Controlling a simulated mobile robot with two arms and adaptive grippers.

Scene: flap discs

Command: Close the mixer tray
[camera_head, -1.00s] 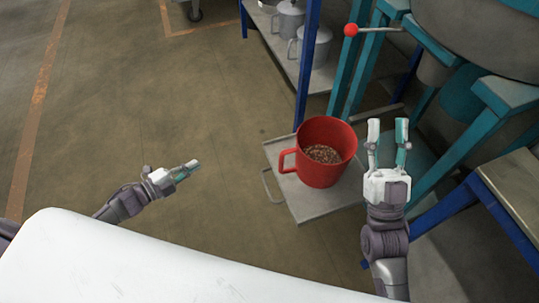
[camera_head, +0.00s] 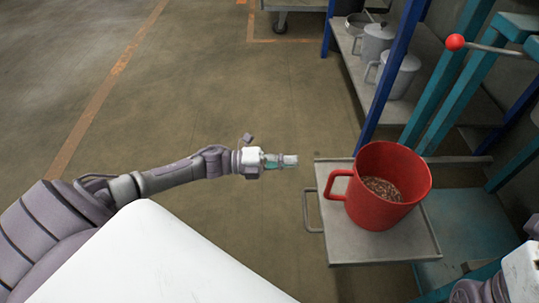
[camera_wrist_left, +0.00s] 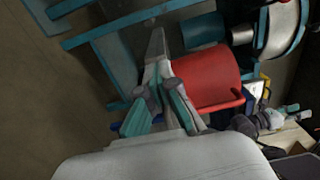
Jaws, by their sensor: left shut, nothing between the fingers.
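The grey mixer tray (camera_head: 350,247) sticks out low beneath the teal machine, with a bent metal handle (camera_head: 307,211) on its left edge. A red mug-like container (camera_head: 383,200) with brown granules inside stands upright on it. It also shows in the left wrist view (camera_wrist_left: 205,80). My left gripper (camera_head: 292,161) is shut and empty, left of the tray and above its handle in the head view, apart from both there. My right gripper's white body (camera_head: 522,272) is cut off at the lower right edge; I cannot make out its fingers.
A blue-framed shelf (camera_head: 360,82) with grey metal pots (camera_head: 398,75) stands behind the tray. A lever with a red ball knob (camera_head: 455,42) juts from the teal frame at upper right. The floor left of the tray is clear.

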